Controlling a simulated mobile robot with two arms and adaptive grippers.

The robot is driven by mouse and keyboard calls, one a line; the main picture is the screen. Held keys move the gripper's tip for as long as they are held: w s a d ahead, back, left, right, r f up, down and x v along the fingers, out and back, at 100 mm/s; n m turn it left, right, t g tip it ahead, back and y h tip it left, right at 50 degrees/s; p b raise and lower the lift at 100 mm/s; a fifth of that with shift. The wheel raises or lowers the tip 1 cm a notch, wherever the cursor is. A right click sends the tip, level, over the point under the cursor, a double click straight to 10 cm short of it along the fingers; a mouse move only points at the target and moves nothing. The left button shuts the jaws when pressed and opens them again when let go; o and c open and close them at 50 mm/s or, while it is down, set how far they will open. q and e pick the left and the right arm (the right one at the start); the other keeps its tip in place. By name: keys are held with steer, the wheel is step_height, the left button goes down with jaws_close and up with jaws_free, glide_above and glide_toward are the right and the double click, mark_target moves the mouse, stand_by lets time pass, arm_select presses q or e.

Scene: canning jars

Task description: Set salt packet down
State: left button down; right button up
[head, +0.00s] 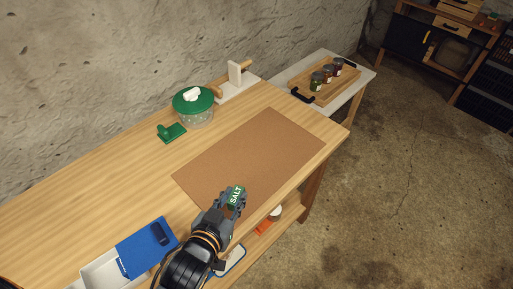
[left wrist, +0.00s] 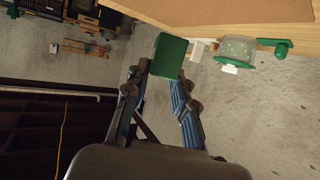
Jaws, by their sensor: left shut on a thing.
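The salt packet (head: 236,196) is small and green with white "SALT" lettering. My left gripper (head: 233,200) is shut on it near the front edge of the brown mat (head: 255,150) on the wooden workbench. In the left wrist view the packet (left wrist: 168,55) shows its plain green side between the two fingers of my left gripper (left wrist: 158,76). The packet looks held above the surface; the exact gap to the mat cannot be told. My right gripper is not in view.
A wooden tray (head: 325,85) with several small jars is at back right. The mat is otherwise clear.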

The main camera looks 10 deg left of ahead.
arm_select(q)
steer(key=shift+h, duration=0.4)
steer(key=w+a+f+b, duration=0.1)
steer(key=w+f+b, duration=0.1)
steer(key=b, duration=0.1)
steer(key=w+a+f+b, duration=0.2)
steer(key=w+f+b, duration=0.1)
steer(key=w+a+f+b, duration=0.1)
steer(key=w+f+b, duration=0.2)
steer(key=shift+w+a+f, duration=0.25)
steer(key=shift+a, duration=0.1)
steer(key=shift+w+a+f+b, duration=0.3)
steer(key=shift+w+f+b, duration=0.15)
steer(key=shift+b, duration=0.2)
steer(key=f+b, duration=0.2)
steer(key=b, duration=0.1)
steer(key=f+b, duration=0.1)
steer(key=f, duration=0.1)
steer(key=shift+w+a, duration=0.2)
steer(key=shift+w, duration=0.15)
steer(key=shift+r, duration=0.15)
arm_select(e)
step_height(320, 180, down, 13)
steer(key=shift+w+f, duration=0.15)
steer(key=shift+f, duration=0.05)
